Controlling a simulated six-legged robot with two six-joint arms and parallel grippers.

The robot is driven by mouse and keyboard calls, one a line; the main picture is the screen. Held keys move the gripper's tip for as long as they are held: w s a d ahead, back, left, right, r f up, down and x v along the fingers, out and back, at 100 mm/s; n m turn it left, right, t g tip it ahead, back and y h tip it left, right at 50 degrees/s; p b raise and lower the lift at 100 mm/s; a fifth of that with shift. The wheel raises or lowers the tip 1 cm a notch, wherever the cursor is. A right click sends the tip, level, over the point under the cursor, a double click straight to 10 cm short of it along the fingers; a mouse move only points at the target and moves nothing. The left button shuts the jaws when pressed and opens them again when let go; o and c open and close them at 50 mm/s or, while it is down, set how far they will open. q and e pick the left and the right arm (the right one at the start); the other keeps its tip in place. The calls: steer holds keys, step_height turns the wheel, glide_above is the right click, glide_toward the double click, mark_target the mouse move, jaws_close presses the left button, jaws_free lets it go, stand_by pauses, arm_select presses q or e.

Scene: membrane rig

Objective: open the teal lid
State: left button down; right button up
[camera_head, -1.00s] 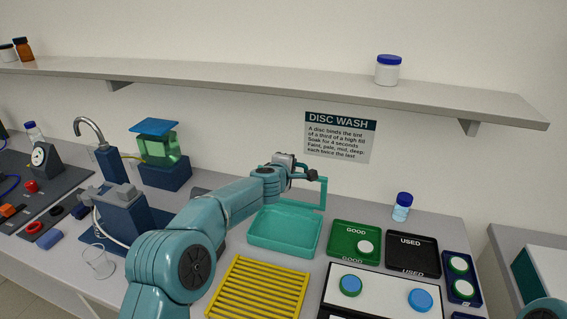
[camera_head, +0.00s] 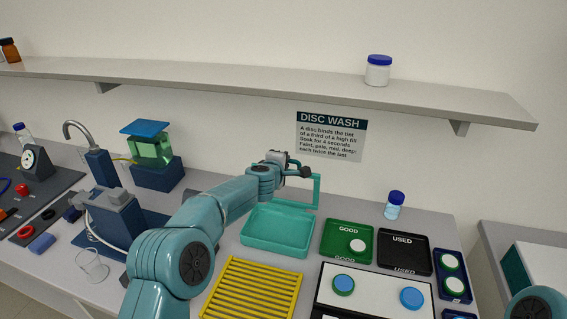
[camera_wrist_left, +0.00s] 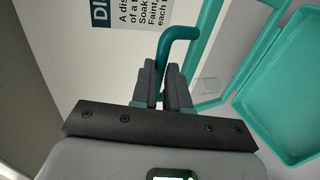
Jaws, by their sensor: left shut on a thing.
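The teal lid (camera_head: 317,191) stands raised, about upright, at the back edge of the open teal tray (camera_head: 276,250). It is a teal frame around a pale panel. Part of it is hidden behind my left arm in the head view. My left gripper (camera_head: 297,170) is at the lid's upper part. In the left wrist view, its fingers (camera_wrist_left: 163,85) are shut on the lid's bent teal handle (camera_wrist_left: 177,35). The lid's frame and the tray (camera_wrist_left: 292,90) show to the right there. My right gripper is out of view.
A yellow rack (camera_head: 252,289) stands in front of the tray. The green GOOD tray (camera_head: 334,246) and black USED tray (camera_head: 404,263) lie to the right. A blue-capped bottle (camera_head: 395,207) stands behind them. A shelf (camera_head: 250,83) runs above.

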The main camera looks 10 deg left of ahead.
arm_select(q)
steer(key=shift+w+r, duration=0.1)
steer(key=shift+r, duration=0.65)
steer(key=c, duration=1.1)
jaws_free()
steer(key=b+v, duration=0.7)
steer(key=v, duration=1)
steer(key=shift+d+f, duration=0.1)
steer(key=shift+f, duration=0.05)
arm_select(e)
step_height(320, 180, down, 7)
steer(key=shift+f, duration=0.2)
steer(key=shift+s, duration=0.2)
